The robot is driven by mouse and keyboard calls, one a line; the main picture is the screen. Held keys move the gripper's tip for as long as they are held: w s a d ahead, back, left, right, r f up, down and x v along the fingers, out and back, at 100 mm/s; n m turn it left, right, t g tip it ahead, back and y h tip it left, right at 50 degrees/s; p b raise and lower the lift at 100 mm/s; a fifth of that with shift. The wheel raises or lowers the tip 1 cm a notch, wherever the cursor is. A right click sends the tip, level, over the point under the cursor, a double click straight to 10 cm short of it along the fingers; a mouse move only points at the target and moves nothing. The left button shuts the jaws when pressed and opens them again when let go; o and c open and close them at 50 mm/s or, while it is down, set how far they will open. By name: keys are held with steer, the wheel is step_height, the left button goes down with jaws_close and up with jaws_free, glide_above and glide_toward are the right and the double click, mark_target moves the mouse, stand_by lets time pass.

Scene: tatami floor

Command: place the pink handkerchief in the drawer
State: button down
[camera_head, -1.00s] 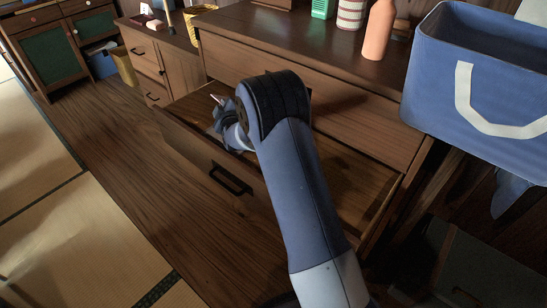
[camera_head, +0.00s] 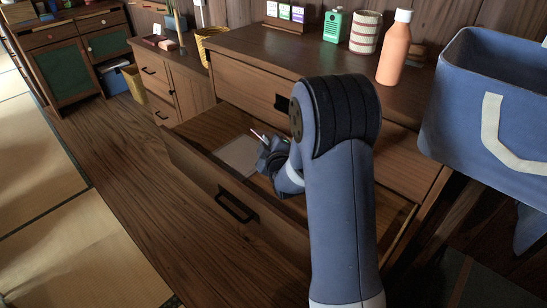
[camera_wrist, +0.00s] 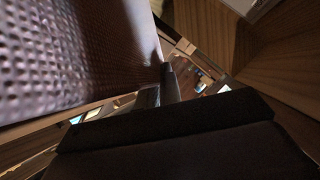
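The drawer (camera_head: 207,184) is pulled open below the chest top, with its dark handle facing me. My gripper (camera_head: 262,137) is over the drawer's inside, low and pointing to the upper left. A pale, flat cloth-like sheet (camera_head: 236,157), perhaps the pink handkerchief, shows inside the drawer just left of my gripper. In the wrist view, a mauve-pink woven cloth (camera_wrist: 70,50) fills the upper left, very close to the camera. Its corner is by my dark fingers (camera_wrist: 160,85). I cannot tell whether the fingers hold it or only lie beside it.
On the chest top stand an orange bottle (camera_head: 394,50), a striped cup (camera_head: 365,32) and a green box (camera_head: 335,25). A blue fabric bin (camera_head: 460,95) is close on the right. The wooden floor left of the drawer is clear.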

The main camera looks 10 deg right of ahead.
steer(key=shift+s+d, duration=0.45)
steer(key=shift+s, duration=0.15)
steer(key=shift+s+d, duration=0.4)
steer(key=shift+s, duration=0.2)
step_height(320, 180, down, 4)
steer(key=shift+r+b, duration=0.25)
steer(key=shift+b, duration=0.25)
steer(key=shift+f+b, duration=0.65)
steer(key=shift+b, duration=0.35)
steer(key=c, duration=1.6)
jaws_free()
steer(key=shift+r, duration=0.15)
